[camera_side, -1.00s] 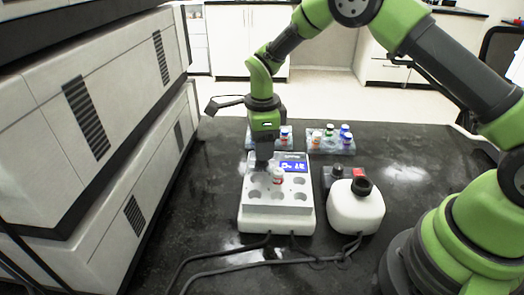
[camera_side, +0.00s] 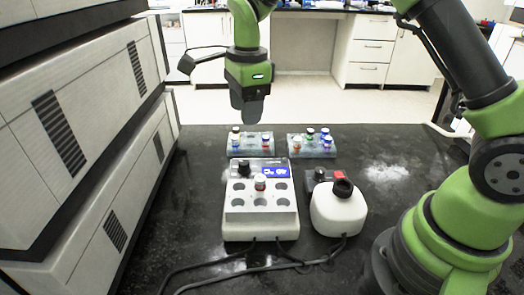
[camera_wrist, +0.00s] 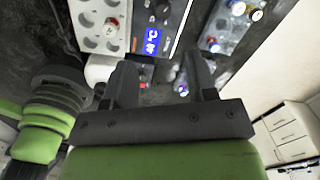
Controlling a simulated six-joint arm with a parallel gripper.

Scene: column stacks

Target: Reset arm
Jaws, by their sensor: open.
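My gripper (camera_side: 250,112) hangs high above the back of the dark bench, pointing down, clear of everything below. In the wrist view its two fingers (camera_wrist: 160,62) stand wide apart with nothing between them. Below it is a white heater block (camera_side: 262,218) with round wells and a lit blue display. A red-capped vial (camera_side: 260,183) stands in one back-row well; the other wells in view look empty. A black knob-like piece (camera_side: 244,169) stands at the block's back left.
Two vial racks, left (camera_side: 236,146) and right (camera_side: 318,152), stand behind the block with several capped vials. A white bottle (camera_side: 338,212) with a black cap and a small red-switched box (camera_side: 320,176) stand right. Cables run in front; stacked cabinets (camera_side: 80,120) wall the left.

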